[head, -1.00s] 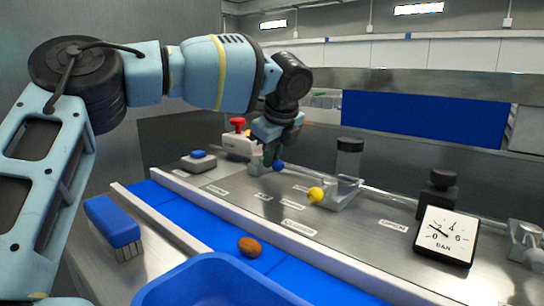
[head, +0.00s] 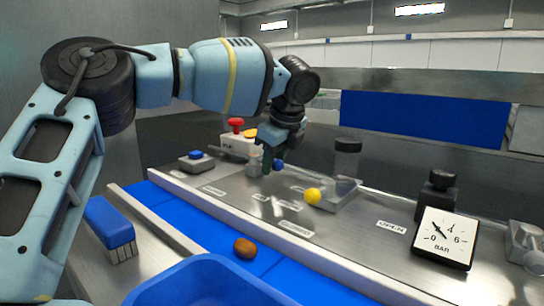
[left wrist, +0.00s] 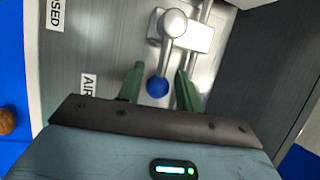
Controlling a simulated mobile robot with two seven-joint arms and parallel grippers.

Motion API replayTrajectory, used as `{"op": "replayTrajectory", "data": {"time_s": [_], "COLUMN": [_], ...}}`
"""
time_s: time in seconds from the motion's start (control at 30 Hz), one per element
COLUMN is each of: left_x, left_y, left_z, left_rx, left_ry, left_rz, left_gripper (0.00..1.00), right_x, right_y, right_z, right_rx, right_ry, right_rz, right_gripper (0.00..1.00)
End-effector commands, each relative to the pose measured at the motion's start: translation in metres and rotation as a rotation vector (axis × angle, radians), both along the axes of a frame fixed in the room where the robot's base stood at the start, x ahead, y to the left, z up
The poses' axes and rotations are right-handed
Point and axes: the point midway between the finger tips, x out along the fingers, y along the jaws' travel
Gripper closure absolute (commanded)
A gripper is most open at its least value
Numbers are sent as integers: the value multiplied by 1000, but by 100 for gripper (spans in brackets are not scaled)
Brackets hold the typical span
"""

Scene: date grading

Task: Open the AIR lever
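The AIR lever is a short metal arm ending in a blue ball knob (left wrist: 157,87), beside a label reading AIR (left wrist: 88,88) in the left wrist view. Its metal pivot (left wrist: 173,23) shows above the knob. In the head view the blue knob (head: 278,165) is partly hidden by my left gripper (head: 270,162). In the left wrist view my left gripper (left wrist: 160,86) is open, with one green finger on each side of the knob. I cannot tell whether either finger touches it. My right gripper is not in view.
A yellow-knobbed lever (head: 313,196) stands to the right, with a clear cylinder (head: 347,160) behind it. A pressure gauge (head: 445,237) is farther right. A red button (head: 236,124) is behind left. A brush (head: 110,224), a date (head: 245,248) and a blue bin (head: 205,270) are in front.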

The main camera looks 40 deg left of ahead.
Motion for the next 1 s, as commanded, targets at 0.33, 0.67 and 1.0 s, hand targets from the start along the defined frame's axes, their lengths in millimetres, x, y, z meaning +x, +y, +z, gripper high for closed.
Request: {"op": "replayTrajectory", "data": {"time_s": [0.33,0.67,1.0], "left_x": [0,-6,-11], "left_y": [1,-19,-30], "left_z": [7,49,73], "left_rx": [3,4,2], "left_ry": [-10,-11,-5], "left_rz": [3,0,0], "left_gripper": [60,60,60], "right_x": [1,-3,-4], "right_y": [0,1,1], "right_z": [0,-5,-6], "right_rx": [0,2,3], "right_ry": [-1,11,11], "right_rz": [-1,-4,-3], "right_gripper": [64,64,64]}}
